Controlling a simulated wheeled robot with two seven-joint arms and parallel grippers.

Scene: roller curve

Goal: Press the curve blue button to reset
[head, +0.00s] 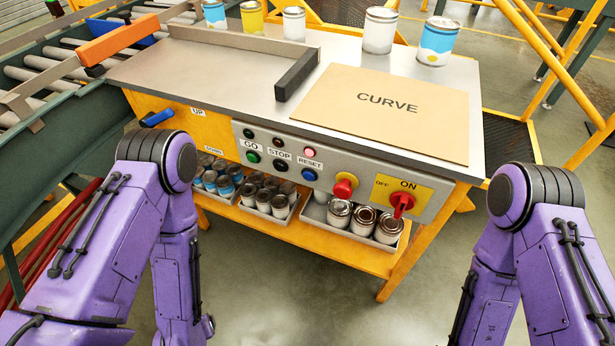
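The blue button (309,174) labelled RESET is on the grey control panel (348,164) at the front of the table marked CURVE. A lit red lamp (310,152) is just above the RESET label. Left of it on the same panel are a black button (280,165) under STOP and a green button (252,157) under GO. My two purple arms come in at the lower left and lower right, both apart from the panel. Neither gripper's fingers can be made out, so their opening is hidden from this view.
A red rotary switch (401,204) and a red knob (344,186) are right of the buttons. A shelf (338,251) below holds trays of cans. Cans stand along the table's back edge. A roller conveyor (45,75) is at left. The floor before the panel is clear.

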